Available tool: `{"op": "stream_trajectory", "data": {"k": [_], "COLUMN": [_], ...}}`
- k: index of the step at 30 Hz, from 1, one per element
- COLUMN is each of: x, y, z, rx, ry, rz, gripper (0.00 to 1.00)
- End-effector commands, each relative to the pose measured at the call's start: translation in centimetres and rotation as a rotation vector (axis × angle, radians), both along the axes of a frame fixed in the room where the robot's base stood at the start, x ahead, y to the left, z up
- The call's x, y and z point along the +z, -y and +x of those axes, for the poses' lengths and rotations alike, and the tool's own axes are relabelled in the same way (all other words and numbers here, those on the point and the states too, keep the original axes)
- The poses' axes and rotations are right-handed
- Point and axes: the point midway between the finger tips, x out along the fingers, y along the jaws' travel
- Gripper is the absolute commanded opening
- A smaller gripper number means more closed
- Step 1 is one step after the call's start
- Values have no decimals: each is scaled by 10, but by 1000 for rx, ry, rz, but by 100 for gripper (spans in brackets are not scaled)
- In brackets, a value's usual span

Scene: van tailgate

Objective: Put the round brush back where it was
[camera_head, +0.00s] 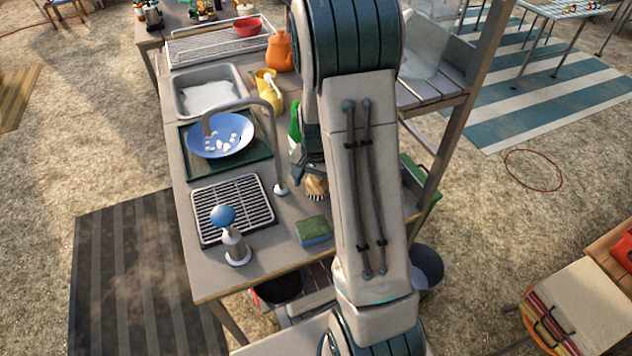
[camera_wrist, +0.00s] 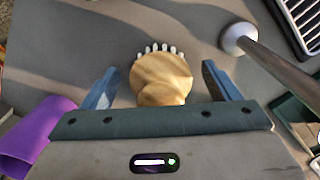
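The round brush (camera_head: 316,187) stands on the grey counter beside the tap's base, partly hidden by my arm in the head view. In the wrist view the brush (camera_wrist: 162,80) shows a rounded wooden top with pale bristles along its far side. My gripper (camera_wrist: 162,84) is open, with one finger on each side of the brush and a visible gap on both sides. I cannot tell how far the fingertips are above the counter. My arm hides most of the gripper in the head view.
The tap (camera_head: 279,150) rises close by. A blue bowl (camera_head: 240,140) lies farther left. A purple object (camera_wrist: 38,138) is at the wrist view's lower left.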

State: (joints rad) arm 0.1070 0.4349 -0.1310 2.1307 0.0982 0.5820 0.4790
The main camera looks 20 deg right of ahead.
Motion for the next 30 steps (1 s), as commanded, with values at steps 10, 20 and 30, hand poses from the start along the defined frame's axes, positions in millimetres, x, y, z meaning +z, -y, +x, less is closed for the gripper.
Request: {"op": "stream_trajectory", "data": {"k": [10, 20, 30], "x": [7, 69, 119], "y": [0, 0, 0], "z": [0, 1, 1], "rx": [0, 1, 0], "ry": [1, 7, 3], "rz": [0, -1, 0], "gripper": [83, 83, 83]}}
